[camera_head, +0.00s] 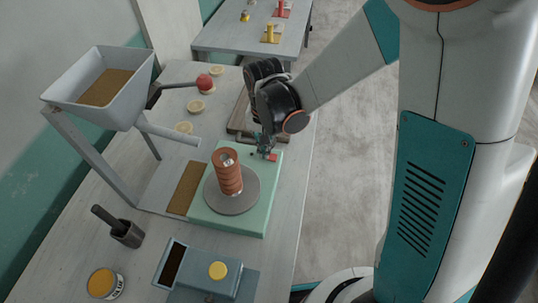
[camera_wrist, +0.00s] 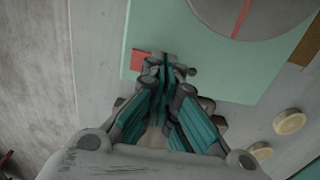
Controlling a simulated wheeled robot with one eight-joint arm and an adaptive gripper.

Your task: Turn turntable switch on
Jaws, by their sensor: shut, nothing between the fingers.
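The turntable has a pale green base (camera_head: 237,223) with a grey round disc (camera_head: 242,202) on it, and a ribbed orange-brown cylinder (camera_head: 229,172) stands on the disc. A red patch (camera_head: 273,157) lies at the base's far right corner; it also shows in the wrist view (camera_wrist: 139,62). A small grey knob (camera_wrist: 191,71) is right of my fingertips in the wrist view. Which of these is the switch, and its position, I cannot tell. My gripper (camera_head: 265,153) is shut and empty over this end of the base, between red patch and knob; contact is unclear.
A hopper (camera_head: 125,100) on a grey frame stands at the left, with a red-knobbed lever (camera_head: 205,82) beside it. A blue-grey box (camera_head: 205,272) with a yellow button is in front. A brown board (camera_head: 240,120) and pale discs (camera_head: 184,128) lie behind the base.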

